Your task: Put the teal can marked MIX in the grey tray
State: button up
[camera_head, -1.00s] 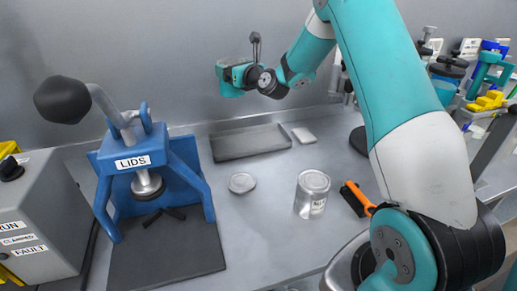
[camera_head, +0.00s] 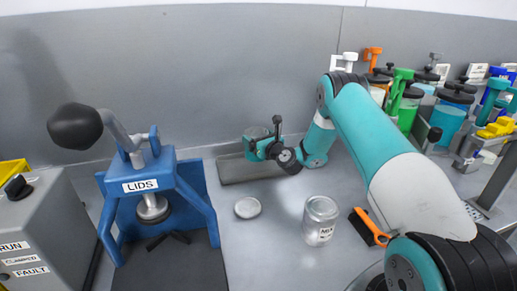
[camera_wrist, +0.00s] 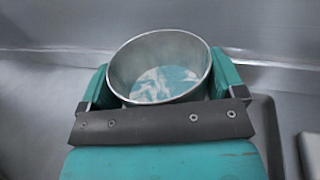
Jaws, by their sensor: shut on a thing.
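My gripper (camera_head: 258,146) is shut on an open metal can (camera_wrist: 160,68). In the wrist view the can sits between the teal fingers, with swirled teal and white contents inside. In the head view only a little of the can's grey side (camera_head: 256,133) shows behind the gripper, and no marking on it can be read. The gripper and can are low at the grey tray (camera_head: 232,172). I cannot tell whether the can's base touches the tray floor. Part of the tray's rim shows in the wrist view (camera_wrist: 268,120).
A silver can (camera_head: 320,222) with a partly readable label, a round lid (camera_head: 247,208) and an orange-handled brush (camera_head: 372,228) lie in front. The blue LIDS press (camera_head: 150,180) stands left. Several jars and clamps (camera_head: 450,110) crowd the back right. A pale block (camera_wrist: 310,150) lies beside the tray.

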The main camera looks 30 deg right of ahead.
jog(key=shift+f, duration=2.2)
jog(key=shift+f, duration=0.15)
jog(key=o, duration=1)
jog(key=shift+c, duration=0.2)
jog(key=shift+p, duration=0.3)
jog(key=s+b, duration=0.1)
jog(key=s, duration=0.1)
jog(key=s+b, duration=0.1)
jog(key=s, duration=0.1)
jog(key=s+b, duration=0.1)
jog(key=s, duration=0.1)
jog(key=shift+d+f+b, duration=0.1)
jog(key=shift+f+b, duration=0.15)
jog(key=shift+b, duration=0.15)
jog(key=shift+s+r+b, duration=0.15)
jog(key=shift+s+b, duration=0.4)
jog(key=shift+b, duration=0.05)
jog(key=shift+s+r, duration=0.2)
jog(key=shift+s, duration=0.05)
